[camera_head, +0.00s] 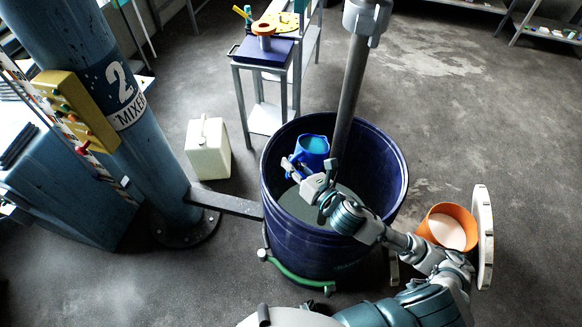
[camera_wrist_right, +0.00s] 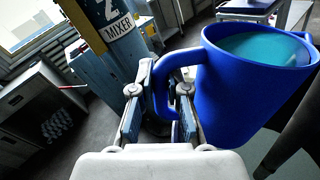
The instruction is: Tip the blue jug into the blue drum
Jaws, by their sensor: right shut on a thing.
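The blue jug (camera_head: 312,150) is held over the mouth of the blue drum (camera_head: 296,240). My right gripper (camera_head: 296,172) is shut on its handle. In the right wrist view the jug (camera_wrist_right: 240,95) stands close to upright with turquoise liquid inside, and my right gripper (camera_wrist_right: 158,110) has its fingers around the handle. Greyish contents show low inside the drum. A grey mixer shaft (camera_head: 351,95) goes down into the drum, just right of the jug. My left gripper is not in view.
A blue column marked MIXER (camera_head: 95,80) stands left. A cream canister (camera_head: 208,148) is on the floor left of the drum. An orange bucket with pale contents (camera_head: 447,228) is at the right. A small blue-topped table (camera_head: 264,52) stands behind.

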